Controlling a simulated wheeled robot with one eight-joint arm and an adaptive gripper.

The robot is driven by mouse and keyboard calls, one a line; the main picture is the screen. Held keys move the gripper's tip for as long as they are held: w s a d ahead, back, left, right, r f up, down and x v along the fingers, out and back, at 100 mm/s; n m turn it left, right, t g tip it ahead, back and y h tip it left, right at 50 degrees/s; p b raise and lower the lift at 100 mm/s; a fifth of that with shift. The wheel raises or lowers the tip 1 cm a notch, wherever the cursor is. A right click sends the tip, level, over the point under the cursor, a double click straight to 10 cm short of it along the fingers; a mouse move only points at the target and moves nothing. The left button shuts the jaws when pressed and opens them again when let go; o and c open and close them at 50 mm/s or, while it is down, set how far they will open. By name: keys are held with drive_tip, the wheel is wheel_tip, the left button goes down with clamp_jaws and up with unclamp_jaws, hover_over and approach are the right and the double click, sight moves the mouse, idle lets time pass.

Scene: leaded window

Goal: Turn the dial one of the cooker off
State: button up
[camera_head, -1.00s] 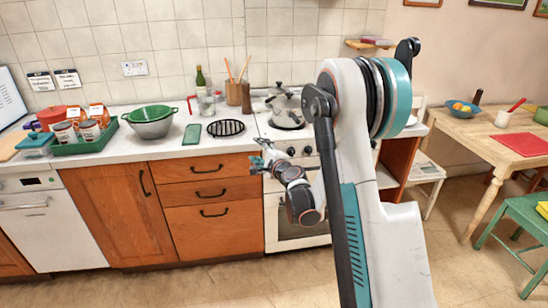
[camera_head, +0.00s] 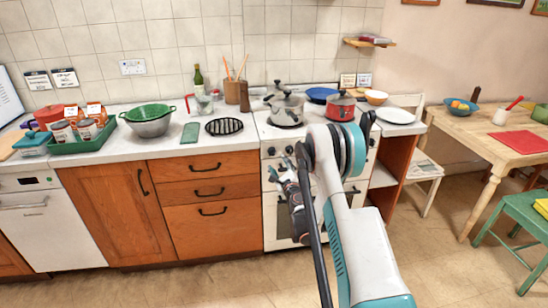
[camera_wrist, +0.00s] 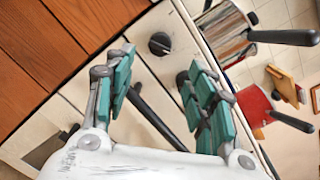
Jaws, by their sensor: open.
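The white cooker (camera_head: 277,228) stands past the right end of the wooden cabinets. In the head view, a dial (camera_head: 271,152) shows on its front panel, just above my gripper (camera_head: 280,168). In the wrist view, a round black dial (camera_wrist: 159,43) on the pale panel is beyond and between my fingertips. My gripper (camera_wrist: 161,62) is open, with teal pads on both sides, and touches nothing that I can see. Which dial is number one cannot be read. My arm hides part of the cooker front and its right-hand dials.
A steel pot (camera_head: 286,110) and a red pot (camera_head: 340,107) stand on the cooker top; their handles show in the wrist view. The black oven handle (camera_wrist: 150,115) runs below the dial. A wooden table (camera_head: 500,145) is at right. The floor before the cabinets is clear.

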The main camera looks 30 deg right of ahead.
sight(273, 154)
drive_tip(key=w, duration=0.3)
drive_tip(key=w+d+b, duration=0.1)
drive_tip(key=w, duration=0.2)
drive_tip(key=w+b, duration=0.1)
drive_tip(key=w, duration=0.2)
drive_tip(key=shift+d, duration=0.4)
drive_tip(key=c, duration=1)
